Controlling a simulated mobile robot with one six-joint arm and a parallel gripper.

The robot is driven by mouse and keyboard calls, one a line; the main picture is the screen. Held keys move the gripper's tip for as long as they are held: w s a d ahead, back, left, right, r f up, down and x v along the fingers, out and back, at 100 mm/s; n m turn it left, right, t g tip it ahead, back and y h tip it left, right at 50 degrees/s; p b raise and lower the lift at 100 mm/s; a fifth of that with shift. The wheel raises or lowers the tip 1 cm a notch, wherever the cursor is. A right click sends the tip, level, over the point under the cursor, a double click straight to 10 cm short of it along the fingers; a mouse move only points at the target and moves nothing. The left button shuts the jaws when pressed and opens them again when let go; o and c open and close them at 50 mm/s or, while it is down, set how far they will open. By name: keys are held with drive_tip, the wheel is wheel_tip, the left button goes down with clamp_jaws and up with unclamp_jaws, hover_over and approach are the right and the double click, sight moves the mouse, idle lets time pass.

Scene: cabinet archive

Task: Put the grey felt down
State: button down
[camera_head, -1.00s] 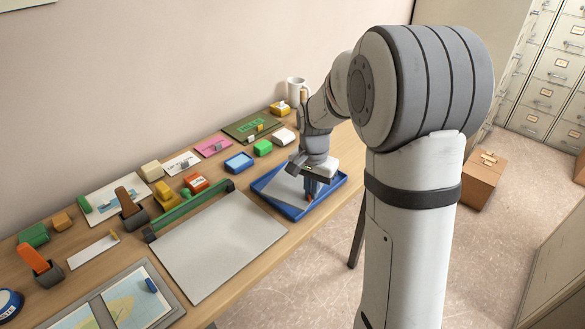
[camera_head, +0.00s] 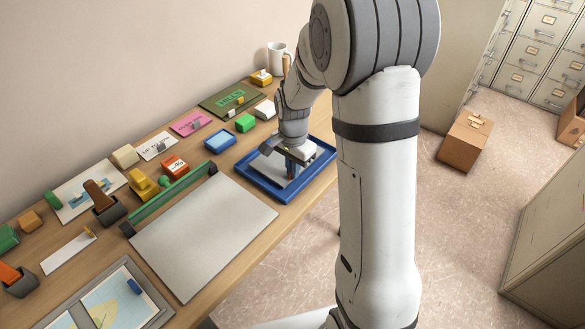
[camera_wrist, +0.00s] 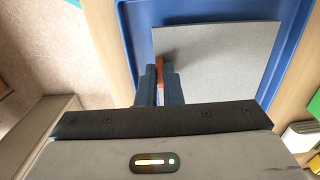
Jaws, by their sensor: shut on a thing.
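The grey felt (camera_head: 266,166) is a thin flat sheet over the blue tray (camera_head: 312,182) at the right end of the desk. It also shows in the wrist view (camera_wrist: 220,62), within the tray's blue rim (camera_wrist: 136,32). A small orange-red tab (camera_wrist: 159,72) is at the felt's left edge there. My gripper (camera_head: 291,170) is over the tray, its fingers shut on this tab in the wrist view (camera_wrist: 160,88). I cannot tell whether the felt rests fully on the tray floor. My wrist hides part of the sheet.
A large grey board (camera_head: 205,235) with a green bar lies left of the tray. A blue box (camera_head: 220,140), a green block (camera_head: 246,122) and a white block (camera_head: 265,108) stand behind the tray. A white mug (camera_head: 277,58) is at the back. The desk edge runs close in front.

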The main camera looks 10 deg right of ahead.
drive_tip(key=shift+f, duration=0.3)
drive_tip(key=shift+s, duration=0.1)
drive_tip(key=shift+f, duration=0.2)
drive_tip(key=c, duration=1.6)
unclamp_jaws()
wheel_tip(320, 180, up, 12)
drive_tip(key=s+r+n+t, duration=0.1)
drive_tip(key=s+n, duration=0.2)
drive_tip(key=s, duration=0.3)
drive_tip(key=s+r+n+t, duration=0.1)
drive_tip(key=s+n, duration=0.3)
drive_tip(key=s, duration=0.3)
drive_tip(key=s+r+n+t, duration=0.1)
drive_tip(key=s+n, duration=0.2)
drive_tip(key=s, duration=0.4)
drive_tip(key=shift+s+d+r+n, duration=0.15)
drive_tip(key=shift+s+r+n, duration=0.15)
drive_tip(key=shift+n, duration=0.1)
